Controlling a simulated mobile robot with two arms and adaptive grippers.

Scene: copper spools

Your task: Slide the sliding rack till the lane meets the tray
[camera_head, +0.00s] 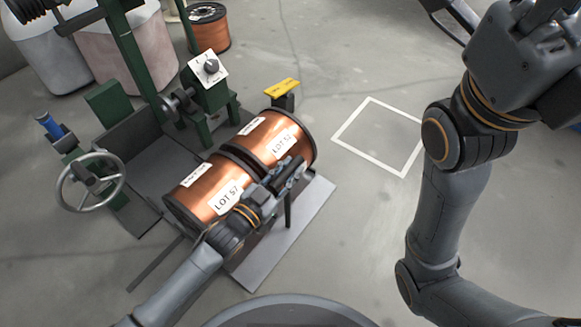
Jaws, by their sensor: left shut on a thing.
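Two copper spools lie on their sides end to end on the sliding rack, a nearer one marked LOT 57 (203,188) and a farther one (279,136) whose label I cannot read surely. The rack's grey base plate (268,257) shows below and right of them. My left gripper (290,174) is at the right side of the spools, shut on what looks like the rack's handle, mostly hidden by the fingers. A dark grey tray (155,160) lies left of the spools, beside the green machine. The lane under the spools is hidden.
The green machine (205,95) with a handwheel (90,183) stands at the left. A yellow sign (282,88) stands beyond the spools. Another copper spool (208,28) and pale bins (50,50) are at the back. The floor inside the white square (378,136) is clear.

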